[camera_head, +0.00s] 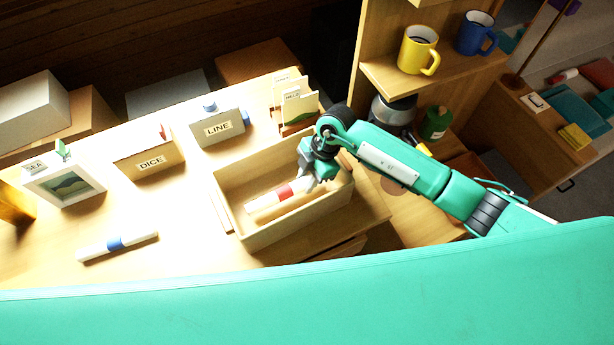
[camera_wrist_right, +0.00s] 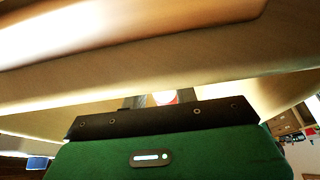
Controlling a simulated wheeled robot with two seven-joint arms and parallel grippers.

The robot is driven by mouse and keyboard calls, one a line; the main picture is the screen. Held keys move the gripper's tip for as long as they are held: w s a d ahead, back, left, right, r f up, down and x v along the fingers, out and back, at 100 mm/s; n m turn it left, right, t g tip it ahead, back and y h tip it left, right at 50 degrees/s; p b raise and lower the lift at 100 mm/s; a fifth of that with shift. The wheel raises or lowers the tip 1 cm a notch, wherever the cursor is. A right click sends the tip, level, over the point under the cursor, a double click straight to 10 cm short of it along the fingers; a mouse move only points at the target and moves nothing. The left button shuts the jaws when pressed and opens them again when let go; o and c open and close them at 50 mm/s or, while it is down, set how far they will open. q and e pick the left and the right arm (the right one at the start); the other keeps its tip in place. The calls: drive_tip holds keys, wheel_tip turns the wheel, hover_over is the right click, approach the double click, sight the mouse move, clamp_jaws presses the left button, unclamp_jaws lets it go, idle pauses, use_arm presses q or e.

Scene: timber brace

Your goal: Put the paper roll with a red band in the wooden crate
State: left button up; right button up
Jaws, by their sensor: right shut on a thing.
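The white paper roll with a red band (camera_head: 266,199) shows in the head view within the outline of the wooden crate (camera_head: 262,241). My right gripper (camera_head: 312,180) is over the crate's right part and shut on the roll's right end, beside the red band. In the right wrist view a small red and white bit of the roll (camera_wrist_right: 165,97) shows past the gripper's dark edge. A pale wooden surface fills much of that view. I cannot tell whether the roll touches the crate floor. My left gripper is out of view.
A roll with a blue band (camera_head: 116,243) lies on the table at left. Boxes marked DICE (camera_head: 150,163) and LINE (camera_head: 218,130) stand behind. A shelf with a yellow mug (camera_head: 417,50) and a blue mug (camera_head: 474,34) rises at the back right.

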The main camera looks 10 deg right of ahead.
drive_tip(key=shift+f, duration=0.4)
drive_tip(key=o, duration=1)
drive_tip(key=shift+c, duration=0.2)
drive_tip(key=shift+r, duration=0.1)
drive_tip(key=shift+r, duration=0.35)
drive_tip(key=b+v, duration=0.2)
drive_tip(key=v, duration=1)
drive_tip(key=shift+r, duration=0.2)
drive_tip(key=shift+a, duration=0.1)
